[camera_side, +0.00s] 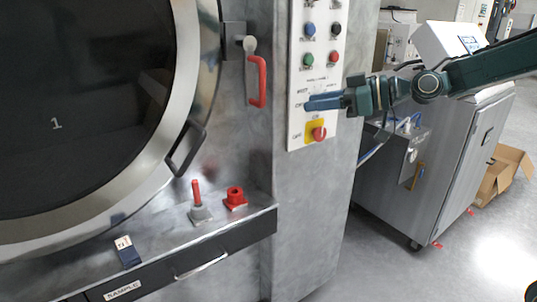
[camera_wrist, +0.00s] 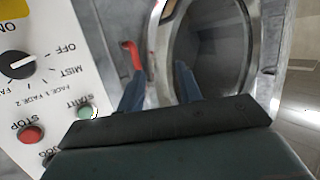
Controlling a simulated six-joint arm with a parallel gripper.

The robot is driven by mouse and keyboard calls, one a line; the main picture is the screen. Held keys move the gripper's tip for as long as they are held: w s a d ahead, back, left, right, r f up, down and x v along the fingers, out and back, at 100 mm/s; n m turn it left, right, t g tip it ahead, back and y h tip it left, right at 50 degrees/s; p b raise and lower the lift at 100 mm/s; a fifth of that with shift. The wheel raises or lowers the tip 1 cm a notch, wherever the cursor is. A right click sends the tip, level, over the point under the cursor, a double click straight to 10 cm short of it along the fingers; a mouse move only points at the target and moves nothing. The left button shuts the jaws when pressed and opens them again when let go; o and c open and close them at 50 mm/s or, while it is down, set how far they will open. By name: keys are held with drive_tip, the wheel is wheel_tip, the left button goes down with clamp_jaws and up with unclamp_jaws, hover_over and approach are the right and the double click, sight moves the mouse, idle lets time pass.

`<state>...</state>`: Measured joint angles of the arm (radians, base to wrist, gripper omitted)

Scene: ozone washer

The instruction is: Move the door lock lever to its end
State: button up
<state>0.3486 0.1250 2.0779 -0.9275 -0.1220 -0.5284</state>
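The door lock lever is a red handle (camera_side: 257,82) on a grey pivot at the upper right of the round door; its grip hangs down. It also shows in the wrist view as a red bar (camera_wrist: 133,57), left of the door. My gripper (camera_side: 308,102) has blue fingers and is in front of the control panel, to the right of the lever and apart from it. In the wrist view my gripper (camera_wrist: 160,77) shows two blue fingers spread apart with nothing between them. The lever appears beyond the left finger.
The control panel (camera_side: 314,75) with buttons and a red-and-yellow switch (camera_side: 318,133) is close to my gripper. The round door (camera_side: 205,75) has a black handle (camera_side: 186,150). A ledge (camera_side: 160,236) below holds red parts. A grey cabinet (camera_side: 448,160) stands at right.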

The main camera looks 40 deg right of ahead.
sight(262, 99)
drive_tip(key=w+d+r+t+y, duration=0.1)
drive_tip(key=w+d+t, duration=0.1)
drive_tip(key=w+d, duration=0.2)
drive_tip(key=shift+w+m+t, duration=0.3)
drive_tip(key=shift+w+t, duration=0.05)
drive_tip(key=shift+t, duration=0.05)
drive_tip(key=shift+w+a, duration=0.1)
drive_tip(key=shift+x, duration=6.75)
drive_tip(key=shift+a+r, duration=0.1)
clamp_jaws()
